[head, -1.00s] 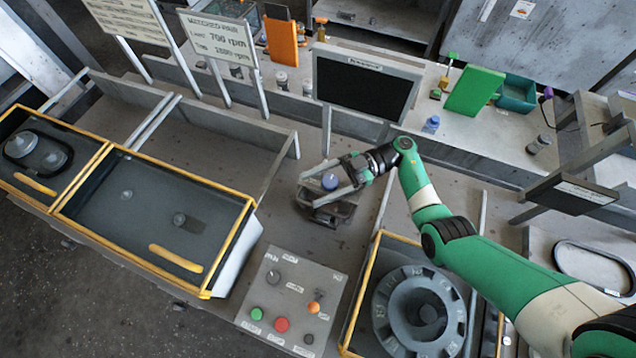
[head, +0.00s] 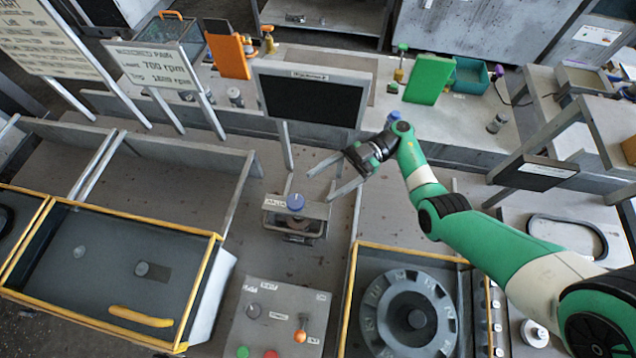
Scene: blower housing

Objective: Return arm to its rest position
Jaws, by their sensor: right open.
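My right arm (head: 500,240), green and white, reaches in from the lower right. Its dark gripper (head: 320,187) is open and empty, with two grey fingers spread and pointing left and down. The fingertips are up and right of a blue round cap (head: 295,202) in the picture, apart from it. The cap sits on a small grey fixture (head: 312,212) on the bench. My left gripper is not in view.
A dark screen (head: 312,97) stands behind the fixture. A control panel (head: 272,309) and a round grey housing (head: 414,318) in a yellow-edged frame lie in front. A yellow-rimmed tray (head: 100,275) is at left. A black sign (head: 535,173) stands near my arm.

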